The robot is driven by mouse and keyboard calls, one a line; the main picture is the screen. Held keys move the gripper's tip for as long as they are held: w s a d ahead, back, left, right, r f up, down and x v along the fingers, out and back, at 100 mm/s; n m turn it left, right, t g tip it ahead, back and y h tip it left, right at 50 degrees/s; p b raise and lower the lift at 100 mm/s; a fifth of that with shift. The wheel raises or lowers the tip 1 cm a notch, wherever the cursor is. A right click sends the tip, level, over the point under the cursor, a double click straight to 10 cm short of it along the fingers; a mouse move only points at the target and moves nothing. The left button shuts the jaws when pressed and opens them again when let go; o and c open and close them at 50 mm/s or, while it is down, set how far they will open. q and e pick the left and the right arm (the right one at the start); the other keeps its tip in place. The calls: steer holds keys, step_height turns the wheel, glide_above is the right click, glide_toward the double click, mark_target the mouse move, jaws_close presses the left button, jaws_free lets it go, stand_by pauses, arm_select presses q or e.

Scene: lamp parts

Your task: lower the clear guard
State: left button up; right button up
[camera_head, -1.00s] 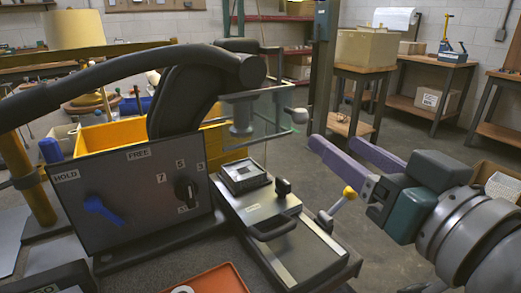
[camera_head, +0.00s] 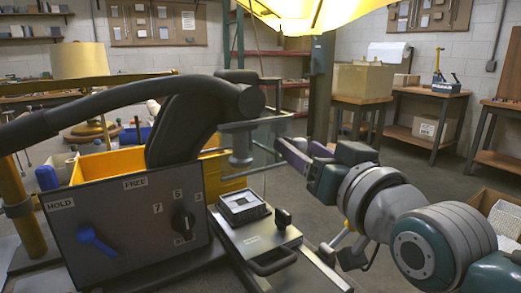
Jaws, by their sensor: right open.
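The clear guard (camera_head: 263,153) is a see-through pane with faint greenish edges. It stands up behind the grey press-like unit, beside a grey bracket (camera_head: 240,140). My right gripper (camera_head: 295,150) has purple fingers and is open at the pane's right edge. The round knob on that side is hidden behind the fingers. I cannot tell whether the fingers touch the guard. My left gripper is not in view.
A grey panel (camera_head: 110,225) with a blue lever and a black dial stands at left. A thick black curved arm (camera_head: 130,95) passes over it. Yellow bins (camera_head: 110,166) sit behind. A bright yellow shape (camera_head: 320,15) hangs at the top. Side tables stand back right.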

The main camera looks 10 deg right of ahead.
jaws_close()
stand_by(0.4)
stand_by(0.9)
